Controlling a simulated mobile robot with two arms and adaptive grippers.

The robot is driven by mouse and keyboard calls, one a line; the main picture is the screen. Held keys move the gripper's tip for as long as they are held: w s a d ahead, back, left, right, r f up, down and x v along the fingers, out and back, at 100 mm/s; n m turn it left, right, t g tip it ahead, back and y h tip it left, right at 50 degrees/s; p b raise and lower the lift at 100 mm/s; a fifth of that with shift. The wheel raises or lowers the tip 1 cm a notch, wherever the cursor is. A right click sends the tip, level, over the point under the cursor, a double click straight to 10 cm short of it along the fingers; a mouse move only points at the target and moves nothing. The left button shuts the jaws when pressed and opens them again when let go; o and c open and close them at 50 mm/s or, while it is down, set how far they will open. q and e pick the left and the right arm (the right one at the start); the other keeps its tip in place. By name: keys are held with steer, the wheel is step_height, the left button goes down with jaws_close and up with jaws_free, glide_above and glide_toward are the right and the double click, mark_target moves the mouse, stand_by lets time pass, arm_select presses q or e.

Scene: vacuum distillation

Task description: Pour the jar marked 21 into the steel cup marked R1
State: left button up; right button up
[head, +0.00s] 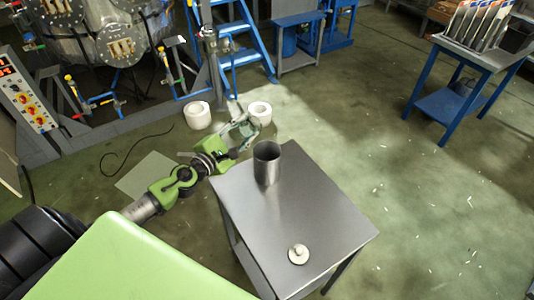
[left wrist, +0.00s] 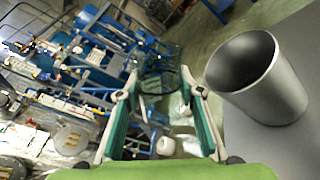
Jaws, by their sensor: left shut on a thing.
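The steel cup (head: 267,165) stands upright and open-topped near the far left corner of the small steel table. It also shows large at the right of the left wrist view (left wrist: 262,88). No R1 mark is legible. My left gripper (head: 243,128) is just left of and beyond the cup, past the table's edge, and apart from the cup. It is shut on a clear, see-through jar (left wrist: 160,75), whose outline is faint between the fingers. I cannot read a 21 on it or tell its contents. My right gripper is in neither view.
A white knobbed lid (head: 298,254) lies on the steel table (head: 325,215), whose middle is otherwise clear. Two white cylinders (head: 197,115) stand on the floor beyond. Blue steps (head: 245,50) and vessels stand at the back. A blue-legged table (head: 462,55) is at the upper right.

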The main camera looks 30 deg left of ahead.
mark_target(237, 139)
arm_select(q)
steer(key=f+n+b, duration=0.1)
steer(key=n+b, duration=0.1)
steer(key=a+f+n+b, duration=0.1)
steer(key=f+n+b, duration=0.1)
steer(key=b, duration=0.1)
steer(key=shift+a+h, duration=0.15)
steer(key=shift+h, duration=0.15)
steer(key=a+f+n+t+b, duration=0.1)
steer(key=a+f+n+b, duration=0.2)
steer(key=f+n+b, duration=0.45)
steer(key=shift+m+h, duration=0.3)
steer(key=shift+m, duration=0.65)
step_height(237, 139, up, 11)
steer(key=p, duration=0.6)
steer(key=shift+a, duration=0.1)
steer(key=shift+s+d+p, duration=0.3)
steer(key=shift+s+d, duration=0.05)
steer(key=shift+s, duration=0.05)
steer(key=s+d+r+p, duration=0.2)
steer(key=s+d, duration=0.6)
steer(key=s, duration=0.4)
steer(key=shift+s+d, duration=0.2)
